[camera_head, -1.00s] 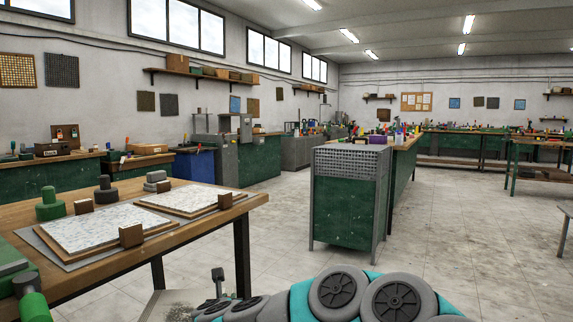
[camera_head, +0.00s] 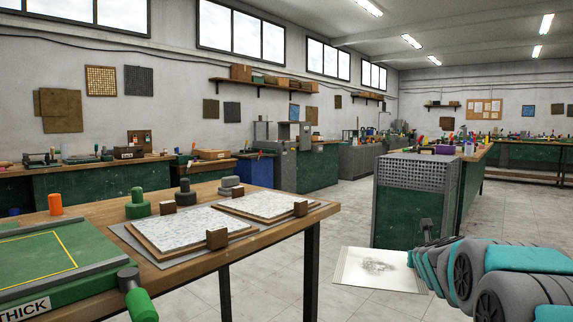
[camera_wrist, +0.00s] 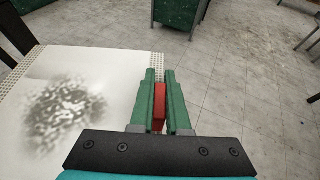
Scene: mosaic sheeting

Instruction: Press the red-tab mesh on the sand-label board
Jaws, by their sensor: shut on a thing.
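My gripper (camera_wrist: 160,77) is shut on the red tab (camera_wrist: 159,112) between its two green fingers in the wrist view. A white mesh sheet (camera_wrist: 110,78) with a grey mottled patch extends to the left of the fingers. In the head view the sheet (camera_head: 350,278) hangs roughly level over the floor, by my gripper (camera_head: 426,230), clear of the bench. Two boards with speckled white-blue tops lie on the bench: a near one (camera_head: 180,256) and a far one (camera_head: 255,221). I cannot make out a sand label on either.
The wooden bench (camera_head: 300,226) has brown blocks along the boards' front edges. Dark and green round weights (camera_head: 138,205) stand behind them. A green cutting bed (camera_head: 50,275) marked THICK is at the left. A green cabinet (camera_head: 415,200) stands beyond my gripper; open floor lies between.

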